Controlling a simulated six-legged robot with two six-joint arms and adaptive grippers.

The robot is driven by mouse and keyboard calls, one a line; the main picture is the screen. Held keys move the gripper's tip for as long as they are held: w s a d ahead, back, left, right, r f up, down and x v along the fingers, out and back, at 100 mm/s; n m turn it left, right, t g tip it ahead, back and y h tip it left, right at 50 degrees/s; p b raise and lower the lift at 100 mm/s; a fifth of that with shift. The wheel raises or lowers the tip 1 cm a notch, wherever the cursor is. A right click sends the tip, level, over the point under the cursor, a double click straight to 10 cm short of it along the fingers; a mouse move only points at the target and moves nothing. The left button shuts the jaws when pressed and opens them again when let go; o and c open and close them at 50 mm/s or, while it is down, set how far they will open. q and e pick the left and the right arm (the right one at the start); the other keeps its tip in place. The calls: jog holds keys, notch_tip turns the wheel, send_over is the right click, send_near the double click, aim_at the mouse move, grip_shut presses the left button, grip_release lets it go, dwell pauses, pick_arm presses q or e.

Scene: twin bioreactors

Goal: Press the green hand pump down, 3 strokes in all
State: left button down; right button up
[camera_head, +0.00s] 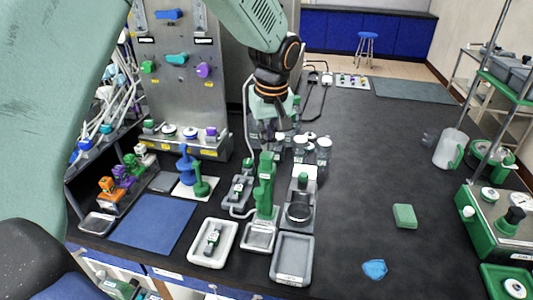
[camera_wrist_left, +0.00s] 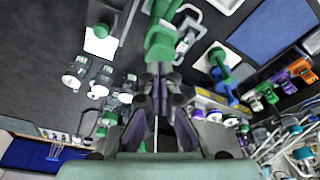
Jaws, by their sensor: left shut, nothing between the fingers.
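The tall green hand pump (camera_head: 265,185) stands upright on a small base in the middle of the bench, among trays. It also shows in the left wrist view (camera_wrist_left: 161,40), straight ahead of the fingers. My left gripper (camera_head: 281,143) is shut and empty, close above and behind the pump's top in the head view. In the left wrist view its fingertips (camera_wrist_left: 158,72) reach toward the near end of the pump. I cannot tell whether they touch it. My right gripper is in neither view.
White tray (camera_head: 194,254) and grey tray (camera_head: 291,275) lie in front. Glass bottles (camera_head: 323,152) stand behind right of the pump. Green and blue upright pieces (camera_head: 201,187) stand to its left. A green block (camera_head: 404,216) and blue item (camera_head: 374,268) lie on the open bench at right.

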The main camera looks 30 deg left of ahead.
aim_at(267, 155)
pick_arm(q)
jog(key=shift+f, duration=0.2)
jog(key=shift+f+b, duration=0.7)
jog(key=shift+f, duration=0.95)
jog(key=shift+s+r, duration=0.1)
jog(key=shift+r+p, duration=1.85)
jog(key=shift+p, duration=0.1)
jog(key=shift+f, duration=0.2)
